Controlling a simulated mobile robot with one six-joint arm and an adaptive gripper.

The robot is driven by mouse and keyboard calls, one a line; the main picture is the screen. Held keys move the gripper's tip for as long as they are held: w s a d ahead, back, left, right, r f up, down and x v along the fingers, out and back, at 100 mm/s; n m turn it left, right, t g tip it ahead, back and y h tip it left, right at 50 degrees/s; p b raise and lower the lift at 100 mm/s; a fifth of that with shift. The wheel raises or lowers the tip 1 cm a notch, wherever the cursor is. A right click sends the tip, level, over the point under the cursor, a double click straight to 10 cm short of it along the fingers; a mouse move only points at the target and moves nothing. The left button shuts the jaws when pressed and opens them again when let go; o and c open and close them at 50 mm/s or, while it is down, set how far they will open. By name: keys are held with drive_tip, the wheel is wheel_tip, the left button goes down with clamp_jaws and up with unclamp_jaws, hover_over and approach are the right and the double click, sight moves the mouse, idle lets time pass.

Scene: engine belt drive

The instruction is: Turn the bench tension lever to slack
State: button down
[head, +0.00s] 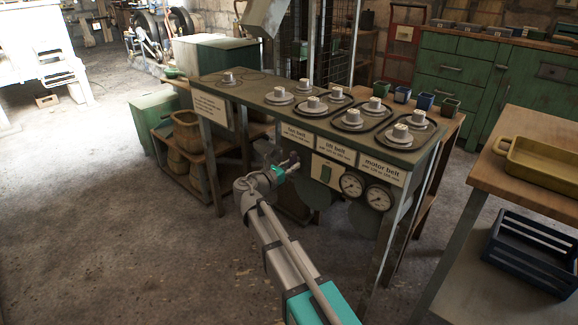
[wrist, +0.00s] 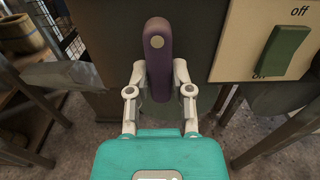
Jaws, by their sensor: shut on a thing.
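The tension lever (wrist: 158,48) is a dark purple handle with a pale round pin near its top. It stands upright in the wrist view in front of the bench's dark front panel. My gripper (wrist: 160,82) is shut on the lever, with one finger on each side of its lower part. In the head view my gripper (head: 291,164) is at the front of the green bench (head: 245,91), left of the gauges. The lever is too small and covered there to make out clearly. No slack marking is readable.
A green rocker switch (wrist: 286,52) on a cream plate marked "off" is close right of the lever. Two gauges (head: 351,185) are on the bench front. Pulleys and belts lie on top. A wooden side table (head: 530,120) with a yellow tray stands right. Floor at left is clear.

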drive_tip(key=shift+w+r, duration=0.25)
drive_tip(key=shift+w, duration=0.2)
drive_tip(key=c, duration=0.5)
unclamp_jaws()
drive_tip(key=shift+s+f, duration=0.1)
drive_tip(key=shift+s, duration=0.05)
drive_tip(key=shift+s, duration=0.15)
drive_tip(key=shift+v, duration=0.85)
drive_tip(key=v, duration=1)
drive_tip(key=shift+f, duration=0.1)
